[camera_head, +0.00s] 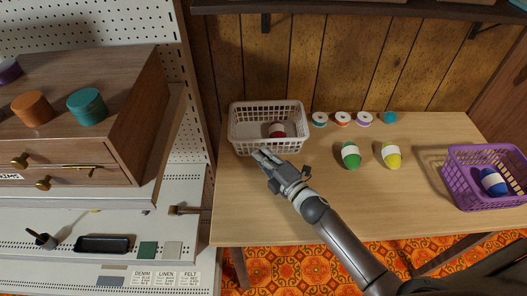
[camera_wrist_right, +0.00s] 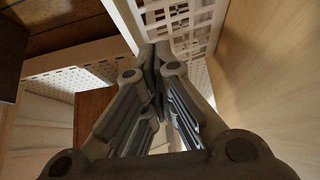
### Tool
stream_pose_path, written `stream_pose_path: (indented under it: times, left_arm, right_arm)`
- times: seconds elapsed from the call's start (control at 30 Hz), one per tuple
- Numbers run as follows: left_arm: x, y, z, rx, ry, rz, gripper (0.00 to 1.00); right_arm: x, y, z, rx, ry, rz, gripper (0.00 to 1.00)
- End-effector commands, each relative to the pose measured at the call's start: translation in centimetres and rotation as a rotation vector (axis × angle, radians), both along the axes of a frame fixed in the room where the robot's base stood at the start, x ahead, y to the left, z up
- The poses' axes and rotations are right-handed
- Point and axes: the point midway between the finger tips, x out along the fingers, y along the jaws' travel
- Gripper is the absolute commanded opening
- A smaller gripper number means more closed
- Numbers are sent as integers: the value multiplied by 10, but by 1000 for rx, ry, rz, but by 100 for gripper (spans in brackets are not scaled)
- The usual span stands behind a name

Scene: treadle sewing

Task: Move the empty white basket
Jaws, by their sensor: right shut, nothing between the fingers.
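The white basket (camera_head: 240,139) stands at the back left of the wooden table. It is not empty: a dark red item with a white band (camera_head: 277,130) lies inside. My right gripper (camera_head: 262,155) is shut and empty at the basket's front side, its tips close to the wall; I cannot tell whether they touch. In the right wrist view the shut fingers (camera_wrist_right: 155,55) point toward the white lattice of the basket (camera_wrist_right: 185,18). My left gripper is not in view.
Several small spools (camera_head: 343,118) stand along the table's back. A purple basket (camera_head: 481,196) with a blue ball (camera_head: 493,182) is at right. A wooden drawer cabinet (camera_head: 90,110) stands left. The front table is clear.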

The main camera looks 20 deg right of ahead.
Motion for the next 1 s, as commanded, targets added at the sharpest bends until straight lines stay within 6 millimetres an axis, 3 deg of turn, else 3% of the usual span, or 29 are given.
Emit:
stream_pose_path:
  times: [0.5,0.8,1.0]
  left_arm:
    - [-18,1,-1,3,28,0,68]
    - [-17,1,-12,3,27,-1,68]
    - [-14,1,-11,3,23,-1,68]
  right_arm:
    - [9,-5,0,0,-1,0,0]
    - [40,-20,-1,-1,-1,0,0]
    - [43,-21,0,1,0,0,0]
